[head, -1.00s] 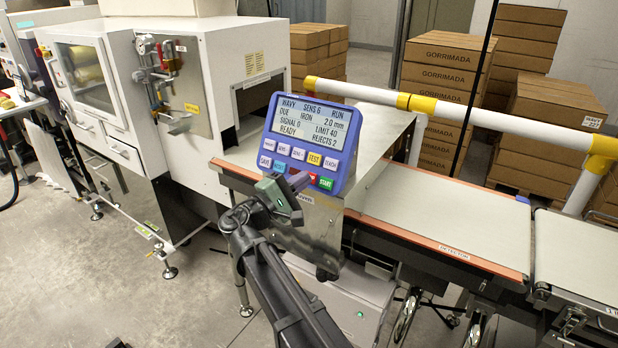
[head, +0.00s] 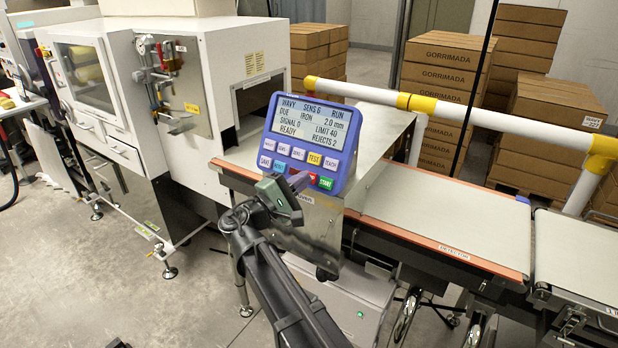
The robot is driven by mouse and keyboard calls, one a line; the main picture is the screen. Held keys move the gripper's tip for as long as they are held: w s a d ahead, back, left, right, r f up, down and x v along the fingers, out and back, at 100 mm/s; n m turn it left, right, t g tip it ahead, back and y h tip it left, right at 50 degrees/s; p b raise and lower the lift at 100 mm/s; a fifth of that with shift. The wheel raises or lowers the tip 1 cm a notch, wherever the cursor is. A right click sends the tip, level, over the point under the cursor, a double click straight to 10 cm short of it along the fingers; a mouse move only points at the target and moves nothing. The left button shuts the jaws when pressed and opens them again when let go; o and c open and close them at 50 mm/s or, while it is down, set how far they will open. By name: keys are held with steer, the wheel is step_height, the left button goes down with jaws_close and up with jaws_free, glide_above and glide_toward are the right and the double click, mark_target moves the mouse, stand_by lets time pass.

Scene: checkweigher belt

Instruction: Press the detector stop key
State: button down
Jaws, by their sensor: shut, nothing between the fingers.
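The detector panel (head: 308,143) is a blue keypad with a lit screen (head: 313,126) reading WAVY, SENS 6, RUN, READY, LIMIT 40 and REJECTS 2. Its bottom row shows a green START key (head: 326,183) at the right. Left of it, a red key (head: 310,178) shows only in part, its label hidden behind my gripper. My gripper (head: 299,181) is shut and empty, its tips at the panel's lower edge over the red key. I cannot tell whether the tips touch the key.
The detector belt (head: 440,217) runs to the right below a white and yellow rail (head: 480,115). A white cabinet (head: 215,85) stands at the left. Stacked cartons (head: 440,90) stand behind the rail.

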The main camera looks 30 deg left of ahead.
steer(key=shift+w, duration=0.1)
steer(key=shift+w+f, duration=0.15)
steer(key=shift+w, duration=0.15)
steer(key=shift+w+f+b, duration=0.2)
steer(key=shift+w+b, duration=0.15)
stand_by(0.6)
steer(key=shift+s+r, duration=0.1)
steer(key=shift+s+r+p, duration=0.25)
steer(key=shift+s+p, duration=0.15)
steer(key=shift+s, duration=0.25)
steer(key=shift+s+r+p, duration=0.35)
steer(key=shift+s+r, duration=0.05)
steer(key=shift+s, duration=0.35)
steer(key=shift+s+r+p, duration=0.35)
steer(key=shift+s+p, duration=0.05)
steer(key=shift+s, duration=0.35)
steer(key=shift+s+r+p, duration=0.35)
steer(key=shift+s+r, duration=0.05)
steer(key=shift+s, duration=0.35)
